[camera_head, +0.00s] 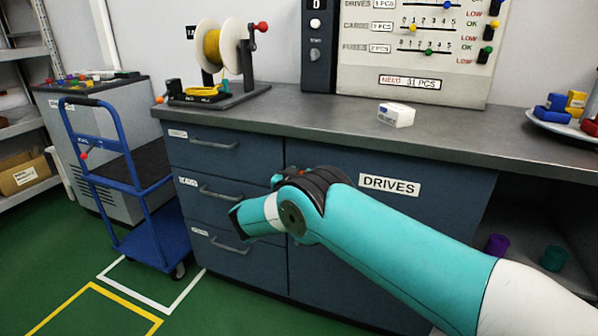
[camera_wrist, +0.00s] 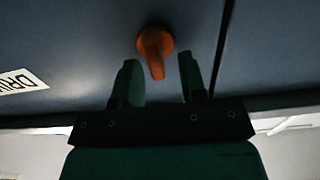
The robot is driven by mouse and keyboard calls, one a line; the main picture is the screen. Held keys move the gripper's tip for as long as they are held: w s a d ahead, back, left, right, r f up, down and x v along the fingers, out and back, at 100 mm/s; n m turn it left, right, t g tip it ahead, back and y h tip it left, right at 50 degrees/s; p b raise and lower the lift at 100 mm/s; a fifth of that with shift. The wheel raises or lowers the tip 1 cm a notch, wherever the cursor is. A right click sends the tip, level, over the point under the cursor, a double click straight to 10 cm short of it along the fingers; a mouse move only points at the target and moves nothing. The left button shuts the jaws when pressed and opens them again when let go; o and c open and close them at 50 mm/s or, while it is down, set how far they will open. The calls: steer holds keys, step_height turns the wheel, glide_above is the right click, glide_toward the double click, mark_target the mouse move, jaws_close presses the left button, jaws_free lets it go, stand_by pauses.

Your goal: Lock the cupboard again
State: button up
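The cupboard (camera_head: 345,235) is the dark blue door marked DRIVES, under the grey worktop. My arm crosses in front of it in the head view, and its wrist hides the gripper and most of the lock area. In the wrist view the door face (camera_wrist: 80,50) fills the top, with part of its label at the left. An orange turn handle (camera_wrist: 153,46) sticks out from the door, its tapered end pointing toward my gripper. My gripper (camera_wrist: 159,61) is open, one finger on each side of the handle's end. I cannot tell whether either finger touches it.
Three drawers (camera_head: 212,190) with bar handles are left of the door. A blue trolley (camera_head: 125,190) stands further left on the green floor. A cable reel (camera_head: 222,50) and a small white box (camera_head: 396,114) sit on the worktop (camera_head: 320,118). An open shelf is at the right.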

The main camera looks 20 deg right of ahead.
steer(key=shift+d, duration=0.15)
steer(key=shift+c, duration=0.2)
jaws_close()
steer(key=shift+b, duration=0.35)
steer(key=n+b, duration=0.3)
steer(key=shift+w+a+f+n, duration=0.2)
steer(key=shift+a+n, duration=0.05)
steer(key=shift+n, duration=0.15)
steer(key=n, duration=0.1)
steer(key=n+b, duration=0.1)
steer(key=n, duration=0.1)
steer(key=n+b, duration=0.1)
steer(key=shift+w+a+f+n, duration=0.1)
steer(key=shift+w+a+n, duration=0.1)
steer(key=shift+a+n, duration=0.1)
steer(key=n, duration=0.6)
steer(key=f+n+b, duration=0.1)
steer(key=n, duration=0.2)
steer(key=shift+w+a, duration=0.2)
steer(key=shift+a, duration=0.05)
steer(key=shift+n, duration=0.4)
